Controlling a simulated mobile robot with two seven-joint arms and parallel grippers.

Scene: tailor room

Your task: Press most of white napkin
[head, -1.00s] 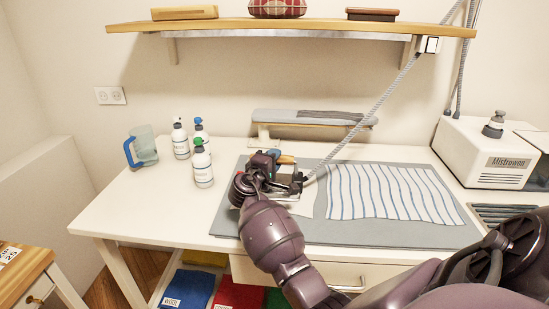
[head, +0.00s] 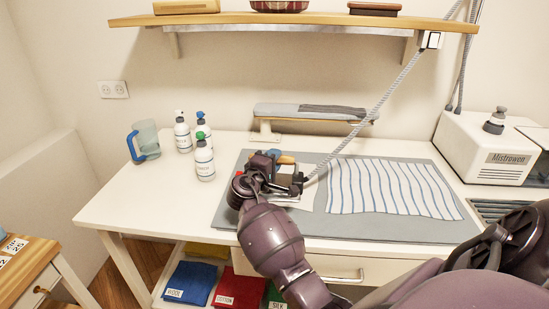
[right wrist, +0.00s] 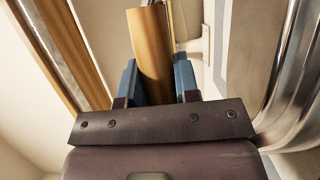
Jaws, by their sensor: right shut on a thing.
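My right gripper (head: 268,176) is shut on the wooden handle of an iron (head: 290,178), over the left half of the grey pressing mat (head: 390,228). In the right wrist view, the brown handle (right wrist: 151,52) sits between the two blue-grey fingers. A strip of the white napkin (head: 305,200) shows beside the iron; my arm and the iron hide most of it. I cannot tell whether the iron's sole touches it. My left gripper is not in view.
A blue-striped cloth (head: 388,188) lies on the mat to the right. Several spray bottles (head: 204,160) and a blue-handled jug (head: 146,141) stand at the left. A small ironing board (head: 310,113) stands behind. The iron's grey cord (head: 372,112) runs up to the shelf (head: 290,20).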

